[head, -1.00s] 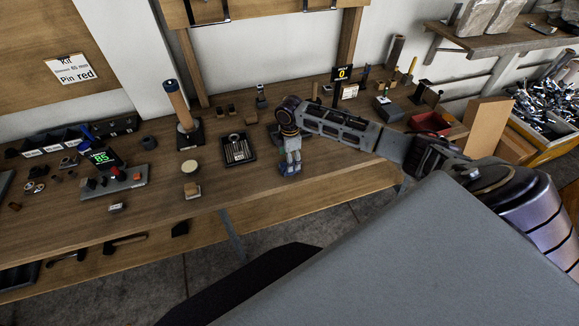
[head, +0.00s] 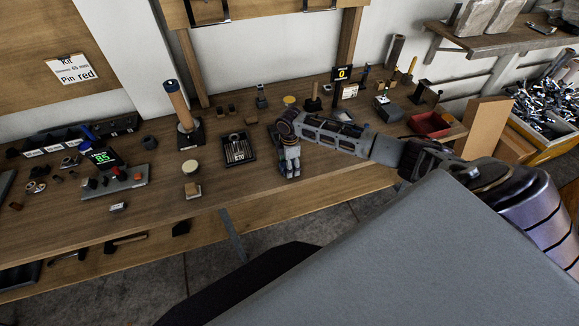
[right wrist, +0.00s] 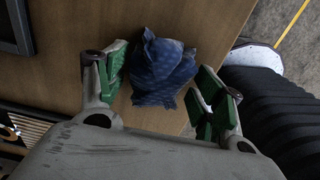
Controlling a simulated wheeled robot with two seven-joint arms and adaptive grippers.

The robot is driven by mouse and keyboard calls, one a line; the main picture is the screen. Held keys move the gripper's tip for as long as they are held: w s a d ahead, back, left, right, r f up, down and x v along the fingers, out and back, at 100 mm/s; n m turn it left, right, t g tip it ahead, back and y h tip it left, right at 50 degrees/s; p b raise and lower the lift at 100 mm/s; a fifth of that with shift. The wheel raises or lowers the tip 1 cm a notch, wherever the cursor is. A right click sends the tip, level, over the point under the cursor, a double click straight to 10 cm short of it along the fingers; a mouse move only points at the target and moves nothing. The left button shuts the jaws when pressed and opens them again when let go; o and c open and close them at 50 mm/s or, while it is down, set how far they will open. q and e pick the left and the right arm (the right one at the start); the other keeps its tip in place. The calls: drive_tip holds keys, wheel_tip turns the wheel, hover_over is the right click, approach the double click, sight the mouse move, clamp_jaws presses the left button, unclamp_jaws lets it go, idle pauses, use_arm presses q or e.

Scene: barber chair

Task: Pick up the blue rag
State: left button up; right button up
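The blue rag (right wrist: 163,70) is a crumpled dark-blue cloth lying on the wooden workbench (right wrist: 208,20) near its front edge. In the right wrist view it sits between the two green-padded fingers of my right gripper (right wrist: 163,66). The fingers are spread, with the left one very close to the cloth and a gap at the right one; contact is unclear. In the head view my right gripper (head: 290,172) points down at the bench front and mostly hides the rag. My left gripper is not in view.
A red bin (head: 430,124) stands to the right. A large grey panel (head: 420,260) fills the foreground.

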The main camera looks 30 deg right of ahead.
drive_tip(key=c, duration=0.9)
drive_tip(key=shift+o, duration=0.2)
drive_tip(key=shift+r, duration=0.15)
drive_tip(key=shift+r+b, duration=0.4)
drive_tip(key=shift+r, duration=4.5)
drive_tip(key=o, duration=0.4)
drive_tip(key=shift+c, duration=1.5)
